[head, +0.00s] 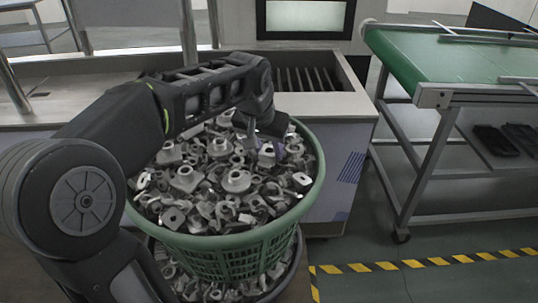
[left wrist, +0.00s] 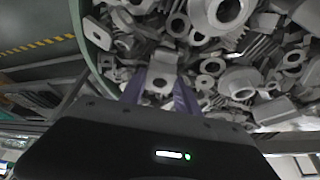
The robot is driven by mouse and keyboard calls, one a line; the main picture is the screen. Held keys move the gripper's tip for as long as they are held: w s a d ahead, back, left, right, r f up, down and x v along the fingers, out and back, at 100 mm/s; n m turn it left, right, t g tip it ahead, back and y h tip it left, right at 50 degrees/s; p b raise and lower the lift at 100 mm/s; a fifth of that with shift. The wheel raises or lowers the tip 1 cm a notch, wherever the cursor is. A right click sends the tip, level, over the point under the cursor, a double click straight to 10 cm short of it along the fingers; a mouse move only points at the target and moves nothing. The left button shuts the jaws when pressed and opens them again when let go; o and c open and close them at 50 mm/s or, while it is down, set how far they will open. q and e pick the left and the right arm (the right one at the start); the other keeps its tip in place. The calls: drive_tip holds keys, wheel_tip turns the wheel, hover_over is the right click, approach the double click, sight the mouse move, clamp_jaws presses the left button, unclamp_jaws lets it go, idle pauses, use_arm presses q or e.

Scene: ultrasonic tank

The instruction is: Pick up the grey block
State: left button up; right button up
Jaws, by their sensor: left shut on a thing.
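My left gripper (left wrist: 160,98) reaches down into the green basket (head: 312,192), near its far right side. In the left wrist view its two purple-grey fingers are shut on a grey block (left wrist: 160,74) with a round hole. Other grey parts lie close around the held block. In the head view the fingers (head: 268,143) show only partly, and the block between them is hard to tell from the pile. The right gripper is in neither view.
Several grey metal parts (head: 236,180) fill the basket to its rim. Behind it stands a tank (head: 343,104) with a slatted opening. A green conveyor table (head: 440,62) is at the right. Yellow-black tape (head: 420,262) crosses the floor.

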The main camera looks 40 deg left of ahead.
use_arm(q)
clamp_jaws()
drive_tip(key=shift+r, duration=0.15)
wheel_tip(320, 180, up, 10)
drive_tip(key=p, duration=0.1)
idle(0.4)
idle(0.5)
